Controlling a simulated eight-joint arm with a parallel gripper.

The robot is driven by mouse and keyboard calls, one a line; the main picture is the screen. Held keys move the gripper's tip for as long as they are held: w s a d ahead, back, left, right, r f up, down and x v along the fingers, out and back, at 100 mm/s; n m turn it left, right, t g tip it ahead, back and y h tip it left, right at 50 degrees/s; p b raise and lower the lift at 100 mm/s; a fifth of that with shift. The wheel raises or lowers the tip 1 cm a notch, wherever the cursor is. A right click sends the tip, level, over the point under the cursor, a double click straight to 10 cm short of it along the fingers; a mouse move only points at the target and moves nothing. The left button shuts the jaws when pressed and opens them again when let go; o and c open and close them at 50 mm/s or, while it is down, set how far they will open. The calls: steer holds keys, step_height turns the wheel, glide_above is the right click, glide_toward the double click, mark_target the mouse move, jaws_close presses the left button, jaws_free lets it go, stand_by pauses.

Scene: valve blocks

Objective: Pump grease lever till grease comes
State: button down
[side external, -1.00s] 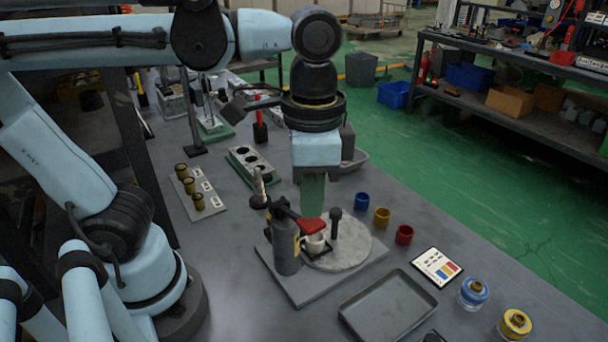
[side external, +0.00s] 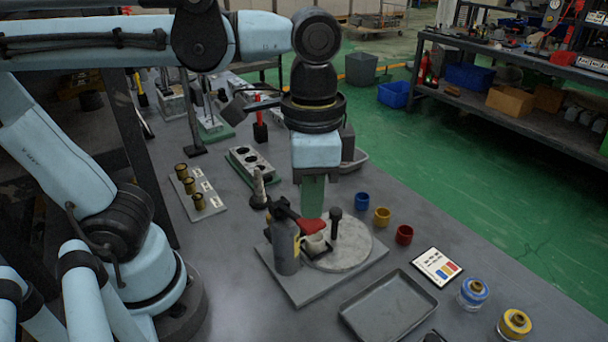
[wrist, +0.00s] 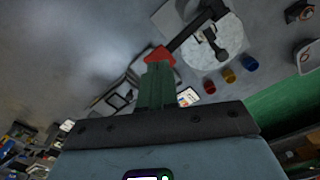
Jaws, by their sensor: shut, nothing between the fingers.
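The grease pump (side external: 286,250) is a dark grey upright cylinder with a black head, on a grey base plate. No grease can be made out, and the cup's inside is too small to judge.
A round pale disc (side external: 349,252) with a black post (side external: 335,223) stands beside the pump. Blue (side external: 362,201), yellow (side external: 382,217) and red (side external: 404,234) cups stand to the right. An empty grey tray (side external: 390,306) lies in front. A block with holes (side external: 250,160) stands behind.

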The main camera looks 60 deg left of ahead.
mark_target(311, 221)
steer(key=shift+f, duration=0.2)
steer(key=shift+f, duration=2)
steer(key=shift+r, duration=2.3)
step_height(311, 221, up, 6)
steer(key=shift+f, duration=3.05)
steer(key=shift+f, duration=0.3)
